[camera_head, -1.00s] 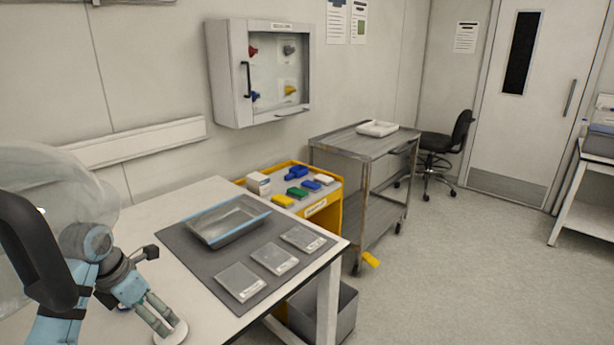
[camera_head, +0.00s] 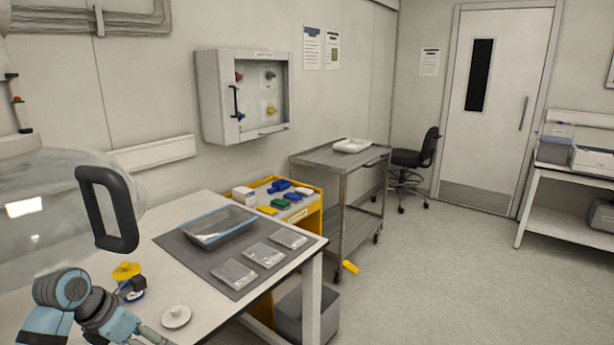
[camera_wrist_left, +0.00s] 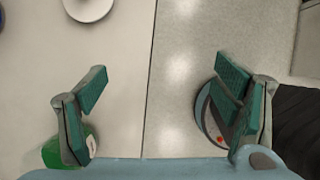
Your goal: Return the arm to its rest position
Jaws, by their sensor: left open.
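My left arm comes in at the lower left of the head view. Its left gripper (camera_head: 150,338) is low at the bottom edge, partly cut off by the frame. In the left wrist view the two green-padded fingers (camera_wrist_left: 165,88) are spread wide with nothing between them. They hang over the table's edge, with tabletop on one side and floor on the other. A white disc with a small knob (camera_head: 176,316) lies on the table, apart from the gripper. It also shows at the top of the left wrist view (camera_wrist_left: 88,8). My right gripper is not in view.
A yellow-topped part (camera_head: 127,272) stands near a large black handle (camera_head: 108,209) and a clear dome (camera_head: 50,205). A blue-rimmed tray (camera_head: 217,240) sits on the grey mat. A green object (camera_wrist_left: 66,150) is beside one finger in the wrist view. The floor at right is open.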

